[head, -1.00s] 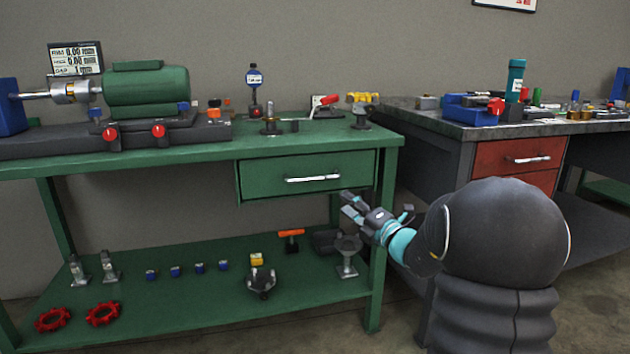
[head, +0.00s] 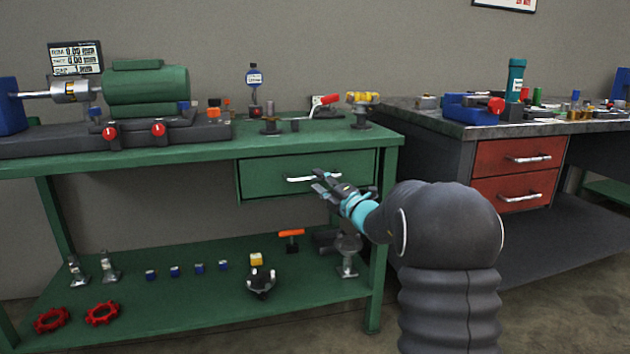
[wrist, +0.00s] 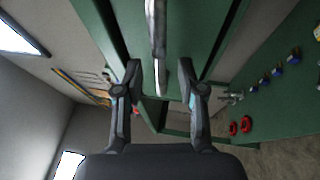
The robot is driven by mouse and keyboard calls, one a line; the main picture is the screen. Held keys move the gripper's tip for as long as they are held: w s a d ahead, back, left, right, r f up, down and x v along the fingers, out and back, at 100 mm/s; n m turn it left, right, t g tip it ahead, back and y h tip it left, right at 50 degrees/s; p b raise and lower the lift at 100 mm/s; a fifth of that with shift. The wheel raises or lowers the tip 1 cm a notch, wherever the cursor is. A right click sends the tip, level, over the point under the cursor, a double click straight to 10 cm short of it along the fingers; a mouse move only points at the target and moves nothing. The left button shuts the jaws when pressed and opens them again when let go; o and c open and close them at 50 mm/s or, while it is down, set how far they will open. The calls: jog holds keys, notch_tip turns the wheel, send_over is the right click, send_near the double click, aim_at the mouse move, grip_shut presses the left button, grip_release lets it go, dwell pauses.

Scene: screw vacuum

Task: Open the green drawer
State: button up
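The green drawer (head: 262,177) sits shut under the right part of the green bench top, with a pale bar handle (head: 312,178) across its front. In the wrist view the drawer front (wrist: 195,28) fills the upper middle and the handle (wrist: 158,45) runs upright between the fingers. My gripper (head: 322,187) is at the right end of the handle. In the wrist view my gripper (wrist: 162,78) is open, with one finger on each side of the handle and visible gaps. I cannot tell how deep the handle lies between the fingertips.
The green bench (head: 150,160) carries a motor rig (head: 146,88) and small tools on top. Its lower shelf (head: 200,300) holds red handwheels (head: 102,313) and small parts. A grey bench with red drawers (head: 505,155) stands to the right. Floor is free in front.

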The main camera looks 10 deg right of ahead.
jog(key=shift+x, duration=1.1)
grip_shut()
